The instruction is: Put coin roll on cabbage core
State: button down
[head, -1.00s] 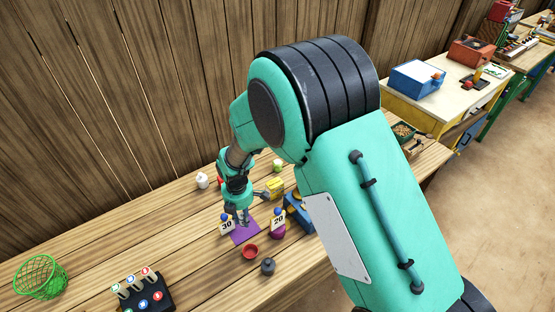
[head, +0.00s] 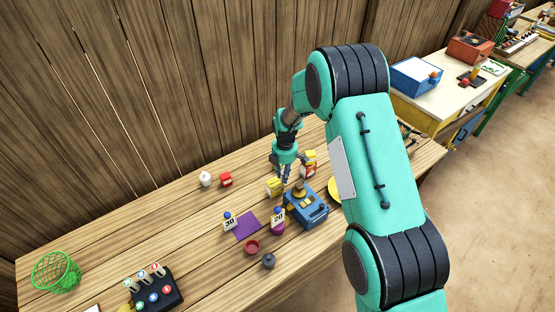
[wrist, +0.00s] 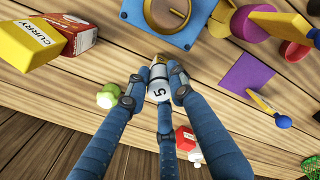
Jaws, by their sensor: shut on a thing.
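My gripper (wrist: 156,87) has its fingers closed around the coin roll (wrist: 158,92), a small white cylinder marked 5 with a brassy end. In the head view my gripper (head: 286,176) is low over the back part of the bench, near the blue balance; the roll is hard to make out there. The cabbage core (wrist: 106,99), small, round and pale green, is beside my left finger in the wrist view, partly covered by it. The roll is apart from it in the picture; the height between them cannot be told. The core is hidden in the head view.
A blue balance (head: 309,211) stands in front of my gripper. A yellow curry box (wrist: 25,42) and a red box (wrist: 70,30) stand close by.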

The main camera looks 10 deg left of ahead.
jog(key=shift+w+d, duration=0.3)
jog(key=shift+w, duration=0.1)
jog(key=shift+w, duration=0.1)
jog(key=shift+w+a+f+p, duration=0.25)
jog(key=shift+w+a, duration=0.75)
jog(key=shift+w, duration=1.45)
jog(key=shift+w+a+f+p, duration=0.2)
jog(key=shift+w+a, duration=0.85)
jog(key=shift+w, duration=1.35)
jog(key=shift+w+a+f+p, duration=0.2)
jog(key=shift+w+a, duration=0.8)
jog(key=shift+w, duration=1.45)
jog(key=shift+f, duration=0.1)
jog(key=shift+f, duration=1.7)
jog(key=shift+f, duration=0.1)
jog(key=c, duration=1.9)
grip_release()
jog(key=shift+f, duration=0.1)
jog(key=o, duration=0.4)
